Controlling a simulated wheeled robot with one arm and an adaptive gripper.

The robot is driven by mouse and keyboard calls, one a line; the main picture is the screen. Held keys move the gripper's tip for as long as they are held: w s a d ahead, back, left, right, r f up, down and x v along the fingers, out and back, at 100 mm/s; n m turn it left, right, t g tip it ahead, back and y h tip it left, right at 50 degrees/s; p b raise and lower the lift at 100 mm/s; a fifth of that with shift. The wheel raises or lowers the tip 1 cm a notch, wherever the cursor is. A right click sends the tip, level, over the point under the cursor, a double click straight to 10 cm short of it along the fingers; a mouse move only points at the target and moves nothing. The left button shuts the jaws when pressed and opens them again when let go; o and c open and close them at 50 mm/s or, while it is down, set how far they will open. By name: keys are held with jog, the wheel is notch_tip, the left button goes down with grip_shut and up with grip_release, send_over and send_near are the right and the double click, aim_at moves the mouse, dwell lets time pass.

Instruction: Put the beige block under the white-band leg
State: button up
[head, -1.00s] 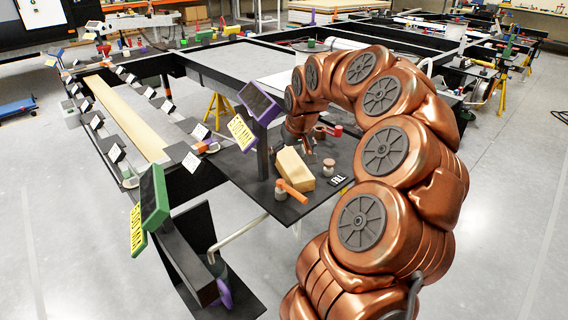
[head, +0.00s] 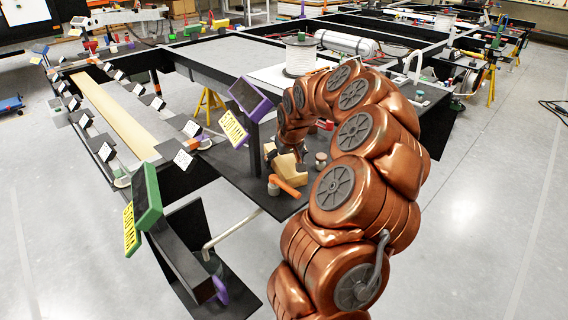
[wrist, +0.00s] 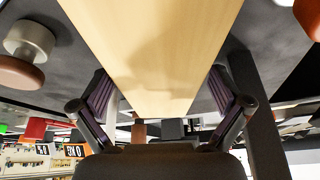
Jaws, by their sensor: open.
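The beige block (head: 289,167) lies on a dark panel between the chassis rails in the head view. In the wrist view, the long beige block (wrist: 155,45) runs from the top edge down between the two fingers. My gripper (wrist: 160,88) is open, with one finger on each side of the block and visible gaps beside it. In the head view my gripper (head: 300,153) is at the block, partly hidden by my arm. I cannot clearly make out a leg with a white band.
An orange-handled tool (head: 284,186) lies just in front of the block, and a small grey cylinder (head: 320,160) stands to its right. A purple-framed display (head: 250,97) rises behind and left. A green-framed display (head: 148,195) is nearer left.

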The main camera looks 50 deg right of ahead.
aim_at(285, 157)
jog(key=c, duration=1.6)
jog(key=shift+r, duration=0.1)
notch_tip(285, 157, up, 10)
jog(key=shift+f, duration=0.1)
